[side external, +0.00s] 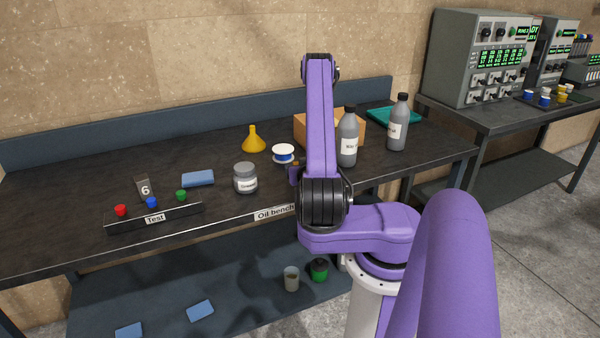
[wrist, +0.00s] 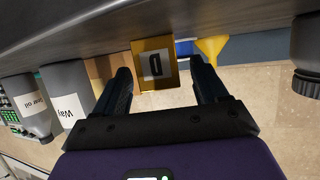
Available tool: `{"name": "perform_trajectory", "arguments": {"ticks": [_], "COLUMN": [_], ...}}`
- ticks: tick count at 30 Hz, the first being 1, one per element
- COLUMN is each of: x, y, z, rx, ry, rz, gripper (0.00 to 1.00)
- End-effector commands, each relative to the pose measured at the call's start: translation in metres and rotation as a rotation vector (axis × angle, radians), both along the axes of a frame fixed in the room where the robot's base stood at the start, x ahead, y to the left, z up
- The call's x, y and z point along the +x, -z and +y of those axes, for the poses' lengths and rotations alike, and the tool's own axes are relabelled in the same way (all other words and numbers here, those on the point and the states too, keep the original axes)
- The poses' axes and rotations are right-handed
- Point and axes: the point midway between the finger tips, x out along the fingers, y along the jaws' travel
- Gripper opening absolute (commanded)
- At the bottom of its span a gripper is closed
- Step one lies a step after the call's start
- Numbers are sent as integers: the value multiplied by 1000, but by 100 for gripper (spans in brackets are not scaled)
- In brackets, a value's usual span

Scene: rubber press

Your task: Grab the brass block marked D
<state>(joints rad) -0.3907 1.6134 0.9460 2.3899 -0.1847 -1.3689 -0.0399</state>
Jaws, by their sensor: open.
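The brass block marked D (wrist: 156,64) stands on the dark bench in the wrist view, its lettered face towards me. My gripper (wrist: 160,66) is open, with one finger on each side of the block and a visible gap on both sides. I cannot tell how deep the block sits between the fingers. In the side external view the block and most of my gripper are hidden behind my arm.
A yellow funnel (side external: 254,141), a white spool (side external: 283,153) and a grey jar (side external: 245,179) stand left. The Test rack (side external: 185,213) is further left.

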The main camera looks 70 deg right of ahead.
Motion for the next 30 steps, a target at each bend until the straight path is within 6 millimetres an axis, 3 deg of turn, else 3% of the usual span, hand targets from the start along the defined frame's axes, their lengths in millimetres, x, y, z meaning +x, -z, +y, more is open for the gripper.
{"name": "perform_trajectory", "arguments": {"ticks": [6, 13, 14, 20, 30], "x": [8, 8, 8, 8, 9], "y": [7, 7, 7, 7, 2], "z": [-14, -15, -15, -14, -15], "rx": [0, 0, 0, 0, -5], "ry": [1, 1, 1, 1, 1], "rz": [0, 0, 0, 0, -3], "gripper": [72, 72, 66, 1, 0]}}
